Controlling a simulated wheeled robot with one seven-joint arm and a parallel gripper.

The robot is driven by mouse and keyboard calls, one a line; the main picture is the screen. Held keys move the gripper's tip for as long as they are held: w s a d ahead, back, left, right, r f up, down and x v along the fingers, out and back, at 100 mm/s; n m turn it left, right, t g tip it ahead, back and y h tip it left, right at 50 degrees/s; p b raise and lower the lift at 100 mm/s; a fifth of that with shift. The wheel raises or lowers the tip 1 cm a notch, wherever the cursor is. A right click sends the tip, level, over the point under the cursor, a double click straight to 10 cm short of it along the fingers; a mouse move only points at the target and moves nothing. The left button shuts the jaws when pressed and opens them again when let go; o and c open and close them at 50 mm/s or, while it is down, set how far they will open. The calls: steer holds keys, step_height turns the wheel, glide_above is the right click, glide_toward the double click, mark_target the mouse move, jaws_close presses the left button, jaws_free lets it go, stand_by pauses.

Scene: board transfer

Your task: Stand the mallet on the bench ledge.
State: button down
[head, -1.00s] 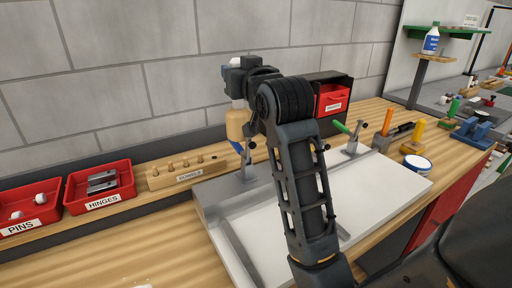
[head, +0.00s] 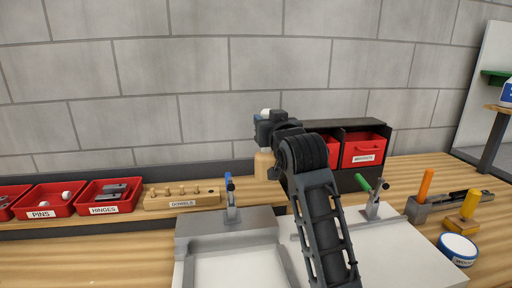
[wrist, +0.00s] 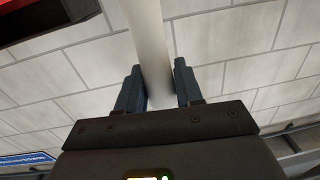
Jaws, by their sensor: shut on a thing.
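The mallet's tan wooden head (head: 262,167) shows in the head view below my gripper (head: 264,130), in front of the wall and over the back of the bench. My gripper is shut on the mallet's pale shaft (wrist: 150,40), which lies between the two dark fingers in the wrist view. The mallet looks roughly upright, head down. The bench ledge (head: 250,191) is the raised wooden strip along the wall. My arm hides part of the area to the right, and I cannot tell whether the mallet head touches the ledge.
Red trays of pins (head: 42,213) and hinges (head: 108,208) and a dowel block (head: 182,203) stand on the ledge to the left. A black rack with red bins (head: 364,155) stands to the right. Toggle clamps with blue (head: 229,183) and green (head: 363,183) handles rise from the white-topped fixture.

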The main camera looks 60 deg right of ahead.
steer(key=w+d+f, duration=0.2)
steer(key=w+f, duration=0.3)
steer(key=f, duration=0.2)
steer(key=shift+w+d+f+p, duration=0.2)
steer(key=shift+d+p, duration=0.1)
steer(key=shift+p, duration=0.15)
steer(key=shift+f, duration=0.2)
steer(key=c, duration=0.7)
jaws_free()
steer(key=shift+c, duration=0.2)
steer(key=b+v, duration=0.2)
steer(key=v, duration=1)
steer(key=shift+r, duration=0.2)
